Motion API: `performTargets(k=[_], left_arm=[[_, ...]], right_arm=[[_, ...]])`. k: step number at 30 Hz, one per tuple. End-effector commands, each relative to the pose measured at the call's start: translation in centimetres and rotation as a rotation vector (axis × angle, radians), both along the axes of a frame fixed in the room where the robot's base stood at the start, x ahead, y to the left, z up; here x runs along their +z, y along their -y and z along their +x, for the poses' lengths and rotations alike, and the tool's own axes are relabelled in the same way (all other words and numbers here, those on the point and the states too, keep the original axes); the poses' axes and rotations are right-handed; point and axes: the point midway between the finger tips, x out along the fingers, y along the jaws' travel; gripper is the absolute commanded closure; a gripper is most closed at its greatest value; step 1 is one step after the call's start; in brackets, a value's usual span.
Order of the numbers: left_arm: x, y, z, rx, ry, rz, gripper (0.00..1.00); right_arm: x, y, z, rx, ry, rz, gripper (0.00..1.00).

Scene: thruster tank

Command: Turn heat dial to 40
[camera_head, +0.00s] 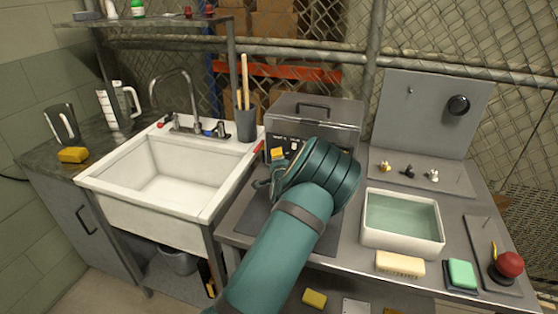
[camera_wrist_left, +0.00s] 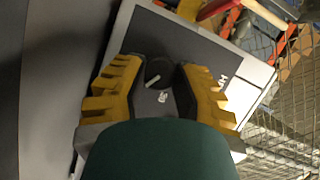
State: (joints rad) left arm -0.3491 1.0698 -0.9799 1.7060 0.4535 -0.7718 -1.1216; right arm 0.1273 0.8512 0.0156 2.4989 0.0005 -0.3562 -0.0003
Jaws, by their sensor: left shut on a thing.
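The heat dial (camera_wrist_left: 160,70) is a small round black knob with a pale pointer line, on a dark panel (camera_wrist_left: 190,40). In the left wrist view the pointer slants toward the lower left. Small white markings (camera_wrist_left: 163,97) sit just below the dial and more (camera_wrist_left: 222,80) to its right; I cannot read them surely. My left gripper (camera_wrist_left: 158,75) has its yellow fingers on either side of the dial, shut on it. In the head view the dial is hidden behind my teal arm, at the front of the grey metal box (camera_head: 318,107). My right gripper is not in view.
A white sink (camera_head: 150,208) is left of the box, with a dark cup of wooden sticks (camera_head: 246,124) between. A basin of greenish liquid (camera_head: 402,246), sponges (camera_head: 400,264) and a red button (camera_head: 509,264) are at right. A wire fence stands behind.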

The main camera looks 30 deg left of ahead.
Motion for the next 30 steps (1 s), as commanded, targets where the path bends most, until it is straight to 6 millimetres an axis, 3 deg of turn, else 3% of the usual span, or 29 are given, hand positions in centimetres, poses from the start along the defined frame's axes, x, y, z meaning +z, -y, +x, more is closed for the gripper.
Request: performTargets(k=[9, 10, 12, 23, 30], left_arm=[[0.4, -0.2, 0.1, 0.001, 0.008, 0.005, 1.0], [0.4, -0.2, 0.1, 0.001, 0.008, 0.005, 0.61], [0.3, -0.2, 0.1, 0.001, 0.007, 0.004, 0.36], [0.1, 0.0, -0.1, 0.0, 0.002, 0.001, 0.34], [0.5, 1.7, -2.3, 0.0, 0.002, 0.001, 0.34]], right_arm=[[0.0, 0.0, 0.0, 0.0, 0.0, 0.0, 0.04], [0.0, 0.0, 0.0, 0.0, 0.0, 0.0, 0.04], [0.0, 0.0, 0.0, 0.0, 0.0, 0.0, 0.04], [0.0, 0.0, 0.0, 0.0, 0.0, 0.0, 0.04], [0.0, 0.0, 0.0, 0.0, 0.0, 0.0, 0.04]])
